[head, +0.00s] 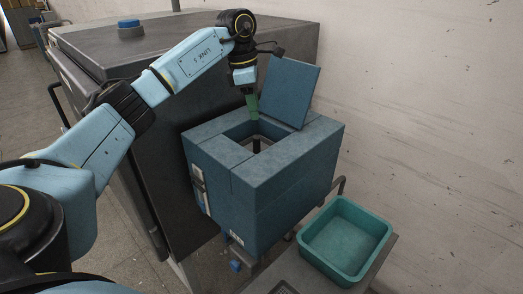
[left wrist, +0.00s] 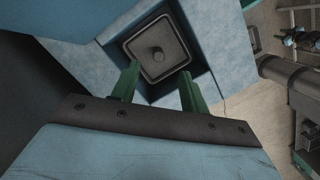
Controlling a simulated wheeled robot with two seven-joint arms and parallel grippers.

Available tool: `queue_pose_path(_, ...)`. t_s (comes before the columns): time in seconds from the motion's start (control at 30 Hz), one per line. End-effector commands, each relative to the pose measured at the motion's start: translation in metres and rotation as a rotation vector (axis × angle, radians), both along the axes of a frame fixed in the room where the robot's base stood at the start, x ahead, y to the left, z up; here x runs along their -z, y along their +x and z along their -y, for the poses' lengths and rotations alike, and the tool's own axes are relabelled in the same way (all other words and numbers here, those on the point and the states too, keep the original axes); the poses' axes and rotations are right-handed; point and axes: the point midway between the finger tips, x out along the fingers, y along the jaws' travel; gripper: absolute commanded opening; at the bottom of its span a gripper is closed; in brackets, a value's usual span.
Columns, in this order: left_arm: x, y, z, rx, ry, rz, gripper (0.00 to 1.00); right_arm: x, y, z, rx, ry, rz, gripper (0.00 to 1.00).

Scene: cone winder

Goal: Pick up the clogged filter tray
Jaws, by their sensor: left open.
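The filter tray (left wrist: 143,49) is a dark grey square piece with a pale rim and a round knob in its middle. It sits down inside the square opening of the blue box (head: 285,183). In the head view only a dark part shows in the opening, and I cannot make out the tray itself. How clogged it is cannot be told. My left gripper (head: 252,106) points down above the opening; its green fingers also show in the left wrist view (left wrist: 158,78). They are apart, with nothing between them, at the near side of the tray. My right gripper is out of view.
The box's hinged lid (head: 289,92) stands open behind the opening. An empty green bin (head: 346,240) stands on a grey surface at the lower right. A large dark cabinet (head: 160,110) stands to the left. A pale wall (head: 430,110) runs behind on the right.

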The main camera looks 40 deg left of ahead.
Motion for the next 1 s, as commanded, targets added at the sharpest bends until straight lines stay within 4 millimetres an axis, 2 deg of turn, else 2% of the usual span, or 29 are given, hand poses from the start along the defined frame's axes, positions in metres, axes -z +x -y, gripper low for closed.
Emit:
queue_pose_path(0.07, -0.001, -0.004, -0.009, -0.011, 0.023, -0.02, 0.45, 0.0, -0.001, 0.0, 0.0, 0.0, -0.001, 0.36)
queue_pose_path(0.13, 0.007, -0.005, -0.011, -0.015, 0.03, -0.03, 0.45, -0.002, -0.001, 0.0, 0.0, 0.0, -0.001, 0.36)
queue_pose_path(0.4, 0.057, -0.001, -0.003, -0.012, 0.028, -0.029, 0.45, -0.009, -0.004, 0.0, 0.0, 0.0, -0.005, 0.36)
queue_pose_path(0.73, 0.086, 0.002, 0.001, -0.012, 0.026, -0.028, 0.45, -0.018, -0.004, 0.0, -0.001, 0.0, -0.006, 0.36)
queue_pose_path(0.87, 0.105, 0.002, 0.006, -0.011, 0.025, -0.03, 0.45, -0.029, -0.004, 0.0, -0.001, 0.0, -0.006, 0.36)
queue_pose_path(1.0, 0.122, 0.004, 0.007, -0.012, 0.025, -0.026, 0.45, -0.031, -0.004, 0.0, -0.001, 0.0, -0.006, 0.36)
